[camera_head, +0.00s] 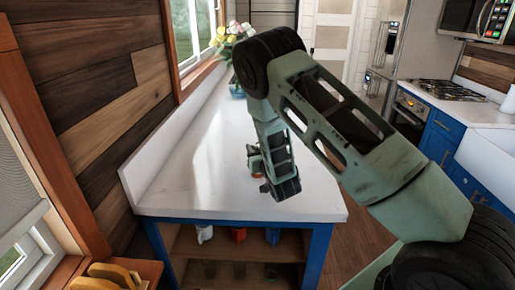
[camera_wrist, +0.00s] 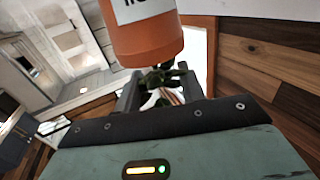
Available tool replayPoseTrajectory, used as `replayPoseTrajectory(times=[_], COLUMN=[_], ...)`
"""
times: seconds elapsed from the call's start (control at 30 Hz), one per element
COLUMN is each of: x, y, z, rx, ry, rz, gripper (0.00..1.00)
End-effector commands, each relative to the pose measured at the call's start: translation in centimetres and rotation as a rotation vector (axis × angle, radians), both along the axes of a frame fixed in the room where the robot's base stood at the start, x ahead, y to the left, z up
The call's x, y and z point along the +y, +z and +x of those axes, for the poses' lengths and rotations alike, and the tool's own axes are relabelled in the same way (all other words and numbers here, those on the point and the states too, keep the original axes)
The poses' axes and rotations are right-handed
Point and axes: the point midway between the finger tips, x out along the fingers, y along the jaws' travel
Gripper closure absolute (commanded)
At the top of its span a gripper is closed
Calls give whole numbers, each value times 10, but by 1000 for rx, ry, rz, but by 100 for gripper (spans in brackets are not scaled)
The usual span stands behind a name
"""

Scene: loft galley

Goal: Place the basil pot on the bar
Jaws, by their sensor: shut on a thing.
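The basil pot (camera_wrist: 143,40) is an orange terracotta pot with a white label and dark green leaves; it fills the top of the wrist view, with the leaves between my fingers. My gripper (camera_wrist: 162,88) is shut on it. Whether the pot touches the bar top is hidden.
A flower vase (camera_head: 236,88) stands at the bar's far end. A window and wood wall border the left side. Open shelves (camera_head: 235,245) under the bar hold several small items. Right is a stove counter (camera_head: 450,105). Most of the bar top is bare.

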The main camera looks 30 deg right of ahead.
Motion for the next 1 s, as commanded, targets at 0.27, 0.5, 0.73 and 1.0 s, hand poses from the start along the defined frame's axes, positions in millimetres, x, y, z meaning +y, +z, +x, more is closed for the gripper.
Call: replayPoseTrajectory(times=[0.27,0.5,0.73,1.0], x=[0,0,2,13], y=[-2,-2,-3,-5], z=[0,0,-10,-64], rx=[1,1,3,3], ry=[0,0,0,0], rz=[0,0,1,1], gripper=[41,38,38,38])
